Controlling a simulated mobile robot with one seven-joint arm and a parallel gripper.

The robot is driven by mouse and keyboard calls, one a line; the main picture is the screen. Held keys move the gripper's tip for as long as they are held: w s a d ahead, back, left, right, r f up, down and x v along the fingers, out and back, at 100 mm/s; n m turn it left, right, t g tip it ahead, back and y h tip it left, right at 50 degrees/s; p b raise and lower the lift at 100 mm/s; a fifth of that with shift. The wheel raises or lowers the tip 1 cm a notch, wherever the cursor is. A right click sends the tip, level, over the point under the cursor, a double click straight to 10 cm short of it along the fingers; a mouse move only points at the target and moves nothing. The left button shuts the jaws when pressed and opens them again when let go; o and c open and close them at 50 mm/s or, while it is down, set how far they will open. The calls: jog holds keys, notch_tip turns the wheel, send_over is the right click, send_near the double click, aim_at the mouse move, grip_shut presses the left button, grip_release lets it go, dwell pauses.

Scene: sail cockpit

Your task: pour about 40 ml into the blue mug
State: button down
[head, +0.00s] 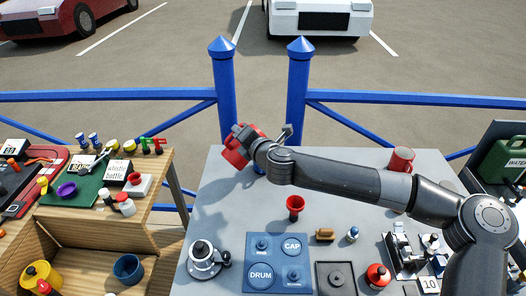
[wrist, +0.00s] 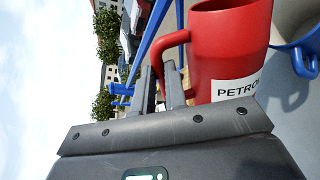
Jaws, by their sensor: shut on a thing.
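My gripper (wrist: 160,88) is shut on the handle of a red jug (wrist: 226,50) with a white label reading "PETRO…". In the head view the red jug (head: 236,152) is held tilted over the back left of the grey table. In the wrist view it lies strongly tipped against the skyline. A blue mug (wrist: 302,46) is partly in view at the right edge of the wrist view, on the grey tabletop and below the jug. In the head view only a bit of blue (head: 258,168) shows beneath my gripper. No liquid stream is visible, and the mug's inside is hidden.
A red mug (head: 402,160) stands at the back right. Blue railing posts (head: 298,90) stand behind.

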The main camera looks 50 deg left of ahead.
jog(key=shift+w+r+m, duration=0.45)
jog(key=shift+w+m, duration=0.05)
jog(key=shift+w+d+f+m+g, duration=0.1)
jog(key=shift+w+m+g, duration=0.2)
jog(key=shift+w+m, duration=0.4)
jog(key=shift+w+f+m, duration=0.1)
jog(key=shift+w+m, duration=0.4)
jog(key=shift+m, duration=0.1)
jog(key=shift+w, duration=0.1)
